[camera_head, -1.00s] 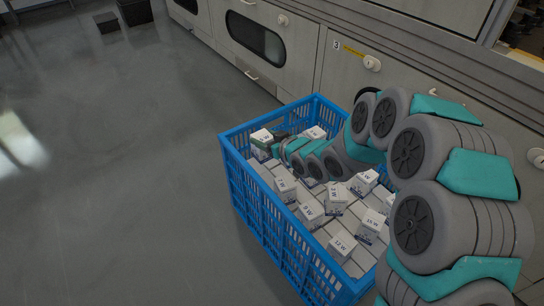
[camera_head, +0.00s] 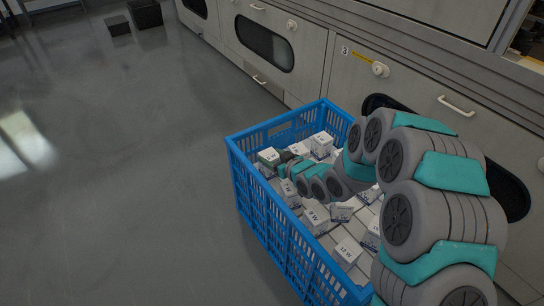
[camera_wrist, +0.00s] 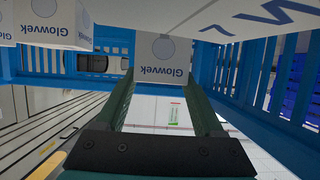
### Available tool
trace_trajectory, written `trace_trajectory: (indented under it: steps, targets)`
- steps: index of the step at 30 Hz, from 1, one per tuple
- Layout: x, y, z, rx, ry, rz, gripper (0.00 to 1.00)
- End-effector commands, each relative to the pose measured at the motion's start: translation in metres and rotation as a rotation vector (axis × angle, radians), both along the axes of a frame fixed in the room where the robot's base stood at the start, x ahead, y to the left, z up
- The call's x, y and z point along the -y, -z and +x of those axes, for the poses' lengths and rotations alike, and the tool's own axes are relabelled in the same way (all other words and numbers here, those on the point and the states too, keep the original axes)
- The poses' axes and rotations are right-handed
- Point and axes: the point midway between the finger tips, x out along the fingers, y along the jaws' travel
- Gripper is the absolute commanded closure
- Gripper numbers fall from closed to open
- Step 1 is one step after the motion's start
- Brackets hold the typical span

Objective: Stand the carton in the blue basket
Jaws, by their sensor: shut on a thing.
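The blue basket (camera_head: 262,206) stands on the floor, filled with white cartons. My gripper (camera_head: 275,161) reaches into its far left part and is shut on a white carton (camera_head: 268,156), which sits near the far left corner inside the rim. In the wrist view, the green fingers (camera_wrist: 165,75) clasp this carton (camera_wrist: 163,50), marked Glowvek. Its lettering appears upside down there. Whether its bottom touches what lies below is hidden.
Other white cartons (camera_head: 347,250) stand upright close by in the basket, some higher than others. The basket's walls (camera_wrist: 115,42) are near my gripper. A grey cabinet row (camera_head: 310,75) runs behind the basket. The floor at left (camera_head: 130,200) is clear.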

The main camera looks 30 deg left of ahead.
Motion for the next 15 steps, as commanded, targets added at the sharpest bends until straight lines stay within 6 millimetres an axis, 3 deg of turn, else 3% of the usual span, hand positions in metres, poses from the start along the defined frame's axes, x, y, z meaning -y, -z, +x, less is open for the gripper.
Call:
trace_trajectory:
  steps: [9, 10, 15]
  targets:
    - [0.001, 0.013, -0.002, -0.007, -0.001, -0.008, 0.88]
    - [0.001, 0.013, -0.002, -0.007, -0.001, -0.008, 0.28]
    - [0.002, 0.016, -0.003, -0.010, -0.002, -0.011, 0.09]
